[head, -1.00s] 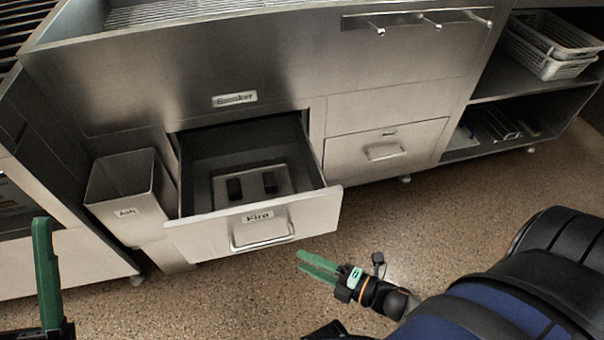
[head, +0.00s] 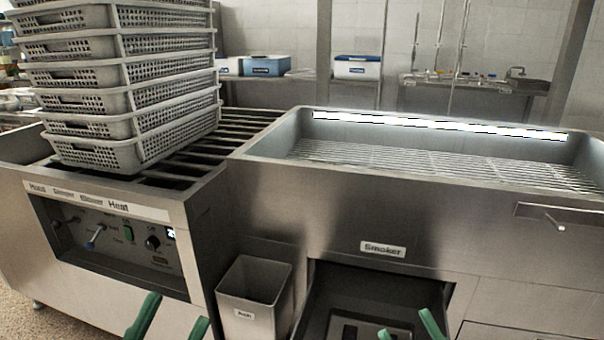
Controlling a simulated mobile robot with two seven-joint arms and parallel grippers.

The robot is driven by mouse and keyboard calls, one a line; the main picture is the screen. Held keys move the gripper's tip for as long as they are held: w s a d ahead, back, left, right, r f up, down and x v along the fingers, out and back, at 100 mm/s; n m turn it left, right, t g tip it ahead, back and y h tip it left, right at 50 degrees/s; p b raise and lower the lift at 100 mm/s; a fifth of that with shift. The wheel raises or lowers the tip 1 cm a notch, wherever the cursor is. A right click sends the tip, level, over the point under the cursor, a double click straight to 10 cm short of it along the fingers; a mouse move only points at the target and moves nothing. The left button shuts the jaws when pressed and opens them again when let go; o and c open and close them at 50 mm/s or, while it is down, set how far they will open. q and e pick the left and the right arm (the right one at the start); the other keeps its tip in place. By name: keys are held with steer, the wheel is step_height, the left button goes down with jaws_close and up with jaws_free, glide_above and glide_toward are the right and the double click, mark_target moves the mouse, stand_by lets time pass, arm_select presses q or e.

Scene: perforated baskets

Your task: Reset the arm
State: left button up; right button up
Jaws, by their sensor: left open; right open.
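My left gripper (head: 168,318) shows at the bottom edge, left of centre, as two green fingers spread apart. It is open and empty, in front of the heater unit and left of the ash bin. My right gripper (head: 408,326) shows at the bottom edge, right of centre, with two green fingertips apart. It is open and empty, and in the picture it overlaps the open drawer (head: 327,290) under the smoker (head: 330,215). Both arms and the lower parts of both grippers are out of the picture.
A tall stack of grey perforated baskets (head: 84,128) stands on the slatted top of the heater unit (head: 190,222). A metal ash bin (head: 252,281) stands between that unit and the drawer. Boxes and a sink counter (head: 455,84) stand along the back wall.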

steer(key=s+r+m+y, duration=0.1)
steer(key=s+r, duration=0.2)
steer(key=r, duration=0.3)
arm_select(q)
steer(key=w+a+f+n+g+y+p, duration=0.4)
steer(key=w+f+n+y+p, duration=0.55)
steer(key=p, duration=0.65)
arm_select(e)
steer(key=w+d+f+m+g+h, duration=0.3)
steer(key=w+f+m+g+h, duration=0.1)
steer(key=w+f+m+h, duration=0.5)
arm_select(q)
steer(key=s+f+n+g+y+p, duration=0.1)
steer(key=s+f+g+y+p, duration=0.2)
steer(key=s+f+g+p, duration=0.6)
step_height(320, 180, down, 2)
steer(key=s+p, duration=0.1)
steer(key=s, duration=0.1)
steer(key=shift+s+f+y, duration=0.15)
steer(key=shift+s+y, duration=0.15)
steer(key=shift+y, duration=0.05)
arm_select(e)
steer(key=s+d+f+m+g+h, duration=0.1)
steer(key=s+f+m+g+h, duration=0.1)
steer(key=s+f+g, duration=0.6)
step_height(320, 180, down, 4)
steer(key=s+h, duration=0.1)
steer(key=s, duration=0.2)
steer(key=shift+h, duration=0.4)
